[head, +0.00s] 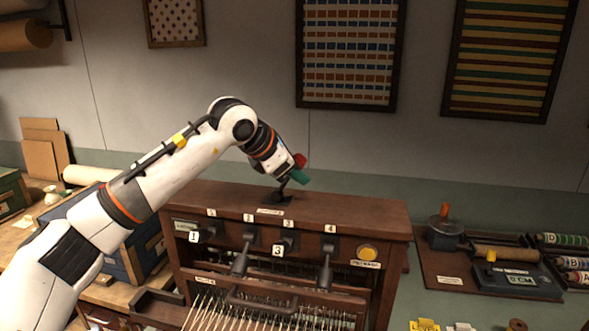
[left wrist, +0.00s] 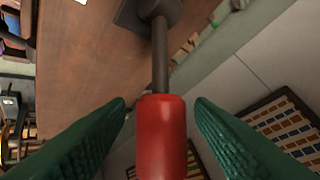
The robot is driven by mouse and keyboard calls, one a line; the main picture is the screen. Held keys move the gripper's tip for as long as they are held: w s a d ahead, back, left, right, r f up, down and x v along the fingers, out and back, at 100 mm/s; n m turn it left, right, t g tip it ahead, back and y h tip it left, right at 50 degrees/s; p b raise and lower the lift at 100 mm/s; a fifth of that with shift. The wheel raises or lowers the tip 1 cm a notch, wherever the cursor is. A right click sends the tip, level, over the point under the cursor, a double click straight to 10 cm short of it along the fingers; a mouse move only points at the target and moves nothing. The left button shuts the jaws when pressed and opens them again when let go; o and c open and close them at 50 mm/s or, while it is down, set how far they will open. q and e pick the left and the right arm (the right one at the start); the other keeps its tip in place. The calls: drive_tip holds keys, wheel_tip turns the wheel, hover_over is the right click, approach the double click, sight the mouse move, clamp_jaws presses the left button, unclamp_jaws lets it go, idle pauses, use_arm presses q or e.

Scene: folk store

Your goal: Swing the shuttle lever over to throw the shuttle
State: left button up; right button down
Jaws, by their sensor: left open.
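The shuttle lever has a red grip (left wrist: 162,135) on a dark rod that rises from a dark base (head: 277,197) on top of the wooden loom cabinet (head: 345,217). In the head view the red grip (head: 300,160) shows just above my left gripper, and the lever leans to the right. My left gripper (head: 299,172) is at the lever's top. In the left wrist view its two green fingers (left wrist: 160,118) are open, one on each side of the red grip, with a visible gap near the tips. My right gripper is not in view.
The cabinet front carries several dark levers with number tags and a yellow button (head: 368,252). White threads (head: 250,310) spread below. A blue crate (head: 140,262) stands left of the cabinet. A dark tray (head: 480,265) with tools lies at right.

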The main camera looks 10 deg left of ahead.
use_arm(q)
drive_tip(key=b+v, duration=0.3)
drive_tip(key=v, duration=0.8)
drive_tip(key=shift+r, duration=0.2)
drive_tip(key=shift+s+a+f, duration=0.1)
drive_tip(key=shift+s+a, duration=0.05)
